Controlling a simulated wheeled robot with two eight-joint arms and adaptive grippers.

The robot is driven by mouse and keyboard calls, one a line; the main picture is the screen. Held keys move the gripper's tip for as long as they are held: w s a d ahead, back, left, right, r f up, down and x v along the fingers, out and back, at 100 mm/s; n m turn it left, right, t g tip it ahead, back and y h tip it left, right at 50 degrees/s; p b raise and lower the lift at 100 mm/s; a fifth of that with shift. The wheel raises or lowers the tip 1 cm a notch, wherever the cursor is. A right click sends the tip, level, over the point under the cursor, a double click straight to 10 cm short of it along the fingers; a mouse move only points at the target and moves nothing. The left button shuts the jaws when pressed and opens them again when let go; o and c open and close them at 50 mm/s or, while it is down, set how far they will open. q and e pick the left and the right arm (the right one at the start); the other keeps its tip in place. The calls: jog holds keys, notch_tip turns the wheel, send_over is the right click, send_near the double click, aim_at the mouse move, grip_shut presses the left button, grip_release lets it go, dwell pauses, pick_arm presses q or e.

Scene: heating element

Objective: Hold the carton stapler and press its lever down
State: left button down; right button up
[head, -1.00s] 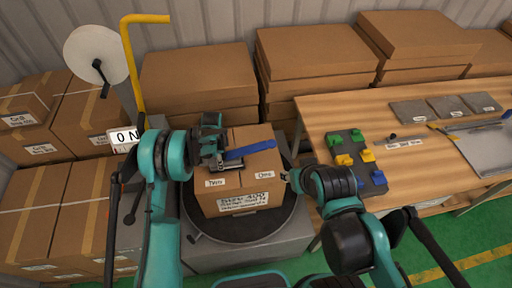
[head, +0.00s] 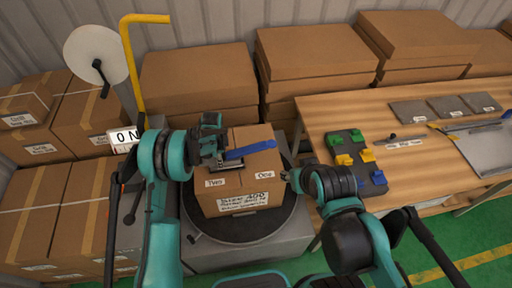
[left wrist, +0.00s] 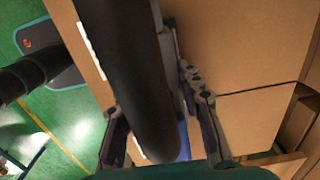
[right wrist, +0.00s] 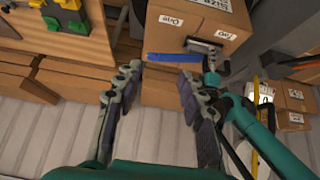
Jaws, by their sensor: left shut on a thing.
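The carton stapler (head: 226,165) has a grey metal body and a long blue lever (head: 250,150) that points right. It is at the top of a brown carton (head: 236,203), near the middle flap seam. My left gripper (head: 211,150) is shut on the stapler at its left end. In the left wrist view a thick dark bar fills the space between the fingers (left wrist: 160,135) and hides most of the stapler. My right gripper (right wrist: 155,105) is open and empty, with the blue lever (right wrist: 172,57) beyond its fingers. It is just right of the carton in the head view.
The carton stands on a dark round turntable (head: 245,231). A wooden table (head: 404,159) with a grey block tray (head: 357,163) is at the right. Stacked cartons (head: 198,80) stand behind. A yellow post (head: 131,70) and a white roll (head: 96,54) are at the left.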

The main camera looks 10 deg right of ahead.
grip_shut()
dwell(1.3)
